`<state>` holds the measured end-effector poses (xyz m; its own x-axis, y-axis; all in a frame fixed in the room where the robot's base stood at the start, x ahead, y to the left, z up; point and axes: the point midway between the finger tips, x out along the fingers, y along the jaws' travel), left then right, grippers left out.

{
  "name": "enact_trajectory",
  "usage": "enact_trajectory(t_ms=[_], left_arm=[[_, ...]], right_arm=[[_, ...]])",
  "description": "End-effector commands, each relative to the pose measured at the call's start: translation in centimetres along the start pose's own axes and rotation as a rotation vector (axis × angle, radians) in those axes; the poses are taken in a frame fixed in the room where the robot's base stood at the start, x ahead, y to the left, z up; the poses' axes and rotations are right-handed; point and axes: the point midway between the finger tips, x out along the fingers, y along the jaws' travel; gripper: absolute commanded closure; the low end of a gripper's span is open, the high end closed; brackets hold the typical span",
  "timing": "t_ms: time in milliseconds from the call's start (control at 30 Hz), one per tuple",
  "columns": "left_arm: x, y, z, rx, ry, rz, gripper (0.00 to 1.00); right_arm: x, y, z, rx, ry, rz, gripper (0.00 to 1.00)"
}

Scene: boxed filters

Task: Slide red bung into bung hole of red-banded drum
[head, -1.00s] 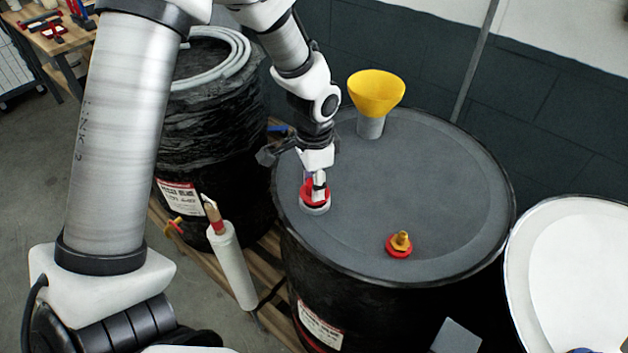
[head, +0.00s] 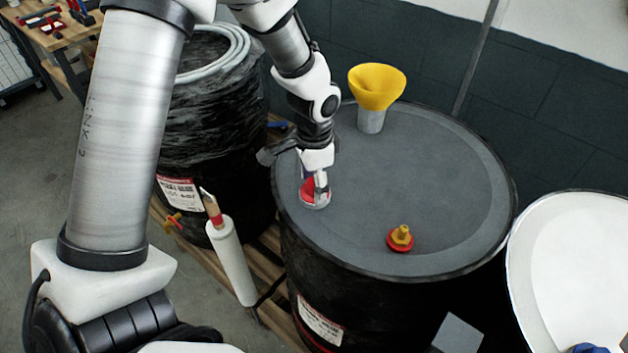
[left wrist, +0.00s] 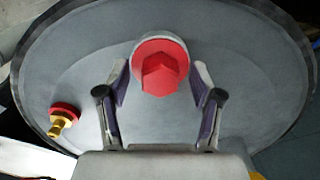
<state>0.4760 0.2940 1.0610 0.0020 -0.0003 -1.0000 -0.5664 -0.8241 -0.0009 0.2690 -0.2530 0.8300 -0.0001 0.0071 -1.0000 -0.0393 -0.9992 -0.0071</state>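The red bung (head: 309,187) is at the pale round collar of the bung hole (head: 317,205), near the left edge of the dark grey drum top (head: 430,190). In the left wrist view the red bung (left wrist: 160,68) has a faceted head and sits within the pale ring; how deep it sits is unclear. My left gripper (head: 318,185) is down at the bung. In the left wrist view its fingers (left wrist: 160,85) are spread on either side, with visible gaps to the bung. A red band (head: 308,338) shows low on the drum. My right gripper is out of view.
A yellow funnel (head: 377,88) stands at the back of the drum top. A brass fitting on a red base (head: 400,238) is at the front. A wrapped drum (head: 200,110) with a coiled hose stands left, a white-topped drum (head: 575,270) right.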

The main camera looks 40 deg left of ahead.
Motion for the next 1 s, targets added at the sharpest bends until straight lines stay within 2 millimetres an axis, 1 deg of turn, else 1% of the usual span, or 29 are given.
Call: enact_trajectory(t_ms=[133,233,367,500,633,700,767,1000], left_arm=[[-0.4,0.0,0.0,0.0,0.002,-0.001,0.34],[-1.8,-0.1,-0.1,0.0,0.003,-0.003,0.34],[-4.9,-0.1,-0.2,-0.001,0.006,-0.005,0.34],[-8.5,-0.1,-0.1,0.0,0.005,-0.004,0.34],[-10.9,-0.1,-0.1,-0.001,0.002,-0.002,0.34],[-11.6,0.0,0.0,0.0,0.001,-0.001,0.34],[-11.9,0.0,0.0,0.0,0.0,0.0,0.34],[-12.0,0.0,0.0,0.0,0.0,0.0,0.34]], right_arm=[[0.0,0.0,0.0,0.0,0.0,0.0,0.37],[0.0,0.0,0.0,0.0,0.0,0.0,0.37],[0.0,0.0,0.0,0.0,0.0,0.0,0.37],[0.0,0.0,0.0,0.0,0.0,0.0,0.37],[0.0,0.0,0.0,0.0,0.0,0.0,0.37],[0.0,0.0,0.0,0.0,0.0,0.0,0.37],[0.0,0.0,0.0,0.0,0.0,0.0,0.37],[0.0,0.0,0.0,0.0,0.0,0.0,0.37]])
